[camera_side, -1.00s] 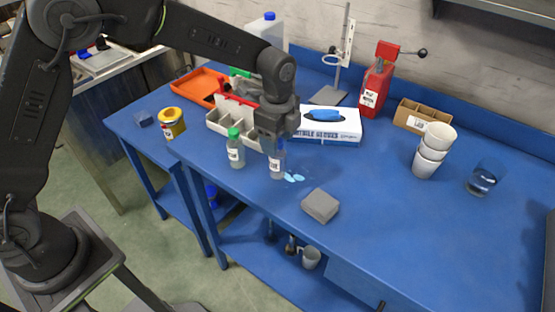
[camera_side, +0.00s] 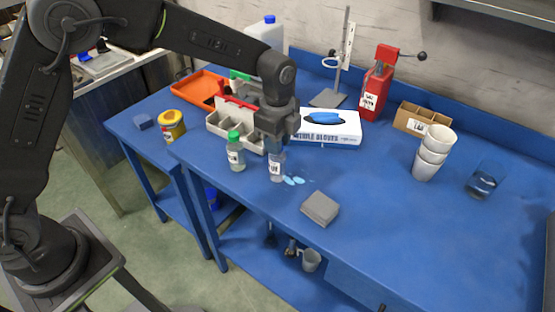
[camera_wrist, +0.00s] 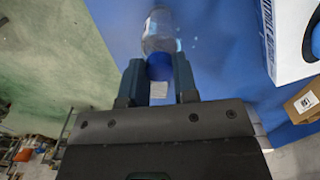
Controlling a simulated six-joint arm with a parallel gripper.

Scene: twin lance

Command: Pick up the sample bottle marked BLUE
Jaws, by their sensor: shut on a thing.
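The sample bottle (camera_side: 276,170) is clear with a white label and stands upright on the blue bench in the side view. Its lettering is too small to read. In the wrist view the bottle (camera_wrist: 158,38) has a blue cap (camera_wrist: 160,67) between my fingers. My gripper (camera_side: 275,147) comes down over the bottle's top from above and hides the cap in the side view. In the wrist view my gripper (camera_wrist: 158,75) is shut on the bottle at its cap. I see no clear gap under the bottle.
A green-capped bottle (camera_side: 236,153) stands close on the left. A grey divided tray (camera_side: 219,128) and a glove box (camera_side: 328,128) are behind. A grey block (camera_side: 320,208) and light-blue spots (camera_side: 293,181) lie right of the bottle. Stacked cups (camera_side: 432,153) stand further right.

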